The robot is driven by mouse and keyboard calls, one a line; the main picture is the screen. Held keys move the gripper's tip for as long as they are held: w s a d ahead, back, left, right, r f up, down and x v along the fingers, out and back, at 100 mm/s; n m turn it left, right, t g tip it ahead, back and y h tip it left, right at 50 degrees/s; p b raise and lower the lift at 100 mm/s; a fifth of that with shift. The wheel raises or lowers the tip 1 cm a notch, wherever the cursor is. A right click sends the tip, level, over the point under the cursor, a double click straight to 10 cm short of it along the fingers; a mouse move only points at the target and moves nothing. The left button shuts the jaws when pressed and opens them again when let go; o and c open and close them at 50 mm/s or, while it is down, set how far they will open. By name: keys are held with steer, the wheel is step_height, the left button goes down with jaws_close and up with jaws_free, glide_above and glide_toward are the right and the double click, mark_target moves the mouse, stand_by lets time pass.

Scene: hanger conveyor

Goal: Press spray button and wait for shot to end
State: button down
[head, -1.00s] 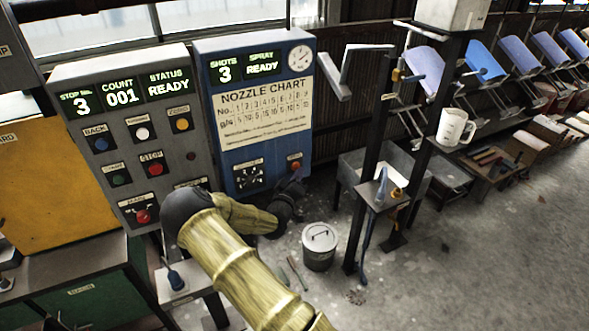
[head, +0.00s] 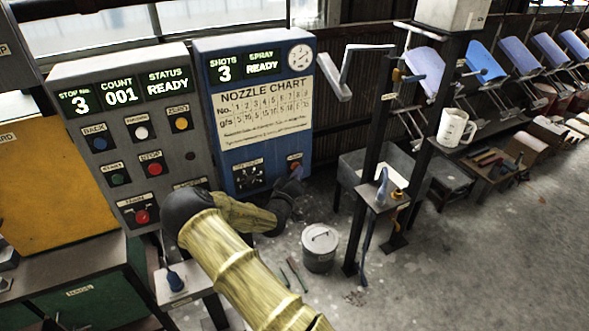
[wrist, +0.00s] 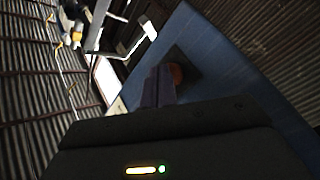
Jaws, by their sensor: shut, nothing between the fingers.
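The blue spray panel (head: 210,90) stands left of centre in the head view. Its displays read SHOTS 3 and SPRAY READY, above a nozzle chart (head: 262,112). The orange-red spray button is at its lower right and is mostly covered by my gripper (head: 295,176) in that view. In the wrist view the round orange button (wrist: 177,74) sits on a dark plate on the blue panel (wrist: 222,72). My shut, empty fingers (wrist: 160,82) point at it and overlap its left side. I cannot tell whether they touch it.
A dial (head: 250,178) is on the panel left of my gripper. A grey control panel (head: 185,125) with several buttons stands further left. A lidded can (head: 320,248) is on the floor below. A post with a small shelf (head: 383,203) stands to the right.

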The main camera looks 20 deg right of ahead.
steer(key=shift+w, duration=0.2)
stand_by(0.3)
stand_by(0.3)
steer(key=shift+s, duration=0.85)
steer(key=shift+s, duration=0.1)
steer(key=s, duration=0.4)
steer(key=shift+s, duration=0.4)
steer(key=shift+d, duration=0.1)
steer(key=shift+f, duration=0.1)
stand_by(0.3)
